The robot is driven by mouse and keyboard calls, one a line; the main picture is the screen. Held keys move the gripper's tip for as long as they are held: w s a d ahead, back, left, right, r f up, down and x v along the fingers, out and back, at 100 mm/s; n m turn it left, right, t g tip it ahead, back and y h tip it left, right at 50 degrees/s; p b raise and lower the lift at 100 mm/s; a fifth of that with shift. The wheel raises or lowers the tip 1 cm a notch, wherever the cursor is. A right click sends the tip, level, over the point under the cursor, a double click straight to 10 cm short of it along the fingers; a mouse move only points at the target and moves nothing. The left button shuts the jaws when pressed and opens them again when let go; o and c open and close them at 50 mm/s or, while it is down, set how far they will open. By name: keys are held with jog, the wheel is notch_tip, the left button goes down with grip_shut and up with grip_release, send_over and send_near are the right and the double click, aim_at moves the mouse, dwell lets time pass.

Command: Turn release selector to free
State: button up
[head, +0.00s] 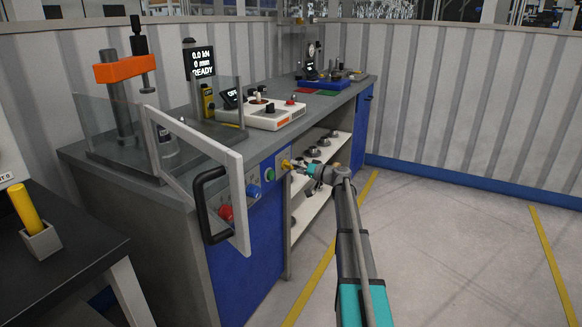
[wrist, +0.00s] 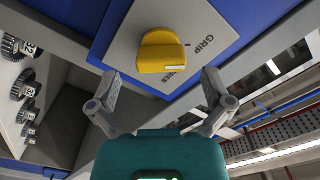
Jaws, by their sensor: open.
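The release selector appears to be the yellow knob (wrist: 161,50) on a grey plate (wrist: 128,42) in the wrist view. The knob's exact setting is unclear.
Left of the knob on the bench front are a green button (head: 269,174), a blue knob (head: 254,191) and a red knob (head: 226,213). An open clear guard door (head: 240,190) with a black handle juts out there. Shelves (head: 303,183) with metal parts lie behind my gripper.

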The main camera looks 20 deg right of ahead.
jog(key=shift+x, duration=1.25)
jog(key=c, duration=1.1)
jog(key=shift+d, duration=0.15)
jog(key=shift+c, duration=0.2)
